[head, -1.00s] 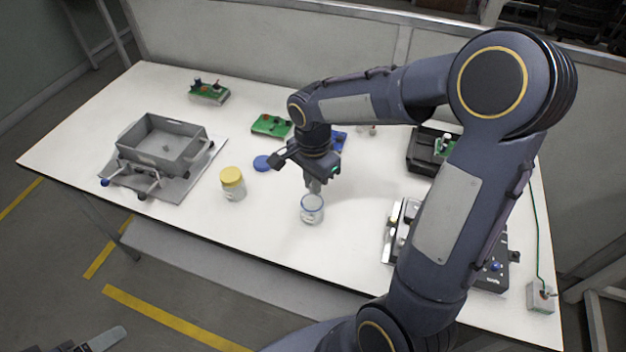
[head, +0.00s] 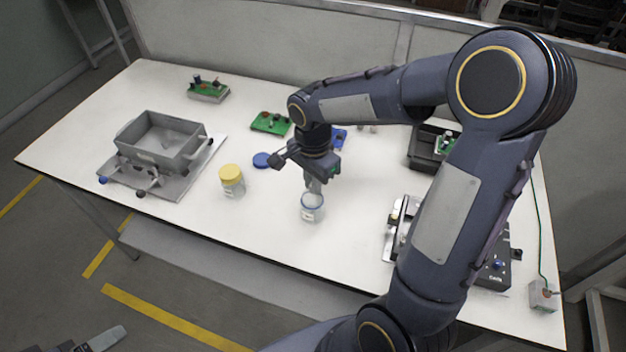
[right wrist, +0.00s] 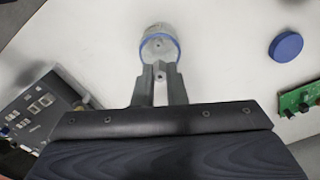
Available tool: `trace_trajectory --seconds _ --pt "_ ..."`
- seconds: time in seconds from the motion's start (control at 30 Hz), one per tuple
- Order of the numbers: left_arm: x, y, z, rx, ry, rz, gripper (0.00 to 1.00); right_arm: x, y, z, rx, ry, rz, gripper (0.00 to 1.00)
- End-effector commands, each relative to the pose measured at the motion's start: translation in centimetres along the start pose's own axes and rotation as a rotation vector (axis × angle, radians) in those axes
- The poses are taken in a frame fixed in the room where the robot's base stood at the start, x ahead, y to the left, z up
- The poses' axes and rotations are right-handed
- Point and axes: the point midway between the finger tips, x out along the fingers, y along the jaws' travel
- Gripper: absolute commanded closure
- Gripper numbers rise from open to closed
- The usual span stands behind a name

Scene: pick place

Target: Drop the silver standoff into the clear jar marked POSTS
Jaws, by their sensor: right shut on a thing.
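A clear jar (head: 312,210) with a blue rim stands open near the front middle of the white table. It also shows in the right wrist view (right wrist: 158,42), just beyond my fingertips. A pale label is on its side, too small to read. My right gripper (head: 314,185) points down at the jar's mouth. In the right wrist view, its fingers (right wrist: 160,70) are shut on the silver standoff (right wrist: 160,76), which is mostly hidden between them. Part of my left gripper (head: 103,340) shows at the bottom left edge, and its jaws cannot be made out.
A jar with a yellow lid (head: 232,181) stands left of the open jar. A blue lid (head: 262,160) lies behind it. A grey bin (head: 190,152) sits at the left. Green boards (head: 270,123) lie at the back, and a dark fixture (head: 497,268) is at the right.

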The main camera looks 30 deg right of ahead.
Motion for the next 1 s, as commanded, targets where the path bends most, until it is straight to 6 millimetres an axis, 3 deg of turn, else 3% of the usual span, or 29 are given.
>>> trace_trajectory --seconds 0.3,0.33,0.5,0.7,0.83,1.0 --pt "-0.01 0.0 -0.01 0.0 0.0 0.0 0.23 -0.01 -0.01 0.01 -0.001 0.0 0.0 1.0" --pt "-0.01 0.0 0.0 0.0 0.0 0.0 0.23 -0.01 -0.01 0.01 0.0 0.0 0.0 0.86" --pt "-0.01 0.0 0.0 0.0 0.0 0.0 0.23 -0.01 -0.01 0.01 0.0 0.0 0.0 0.64" --pt "-0.01 0.0 0.0 0.0 0.0 0.0 0.23 -0.01 -0.01 0.01 -0.001 0.0 0.0 0.63" --pt "-0.01 0.0 0.0 0.0 0.0 0.0 0.23 -0.01 -0.01 0.01 -0.001 0.0 0.0 0.79" --pt "-0.01 0.0 0.0 0.0 0.0 0.0 0.23 -0.01 -0.01 0.01 -0.001 0.0 0.0 0.79"
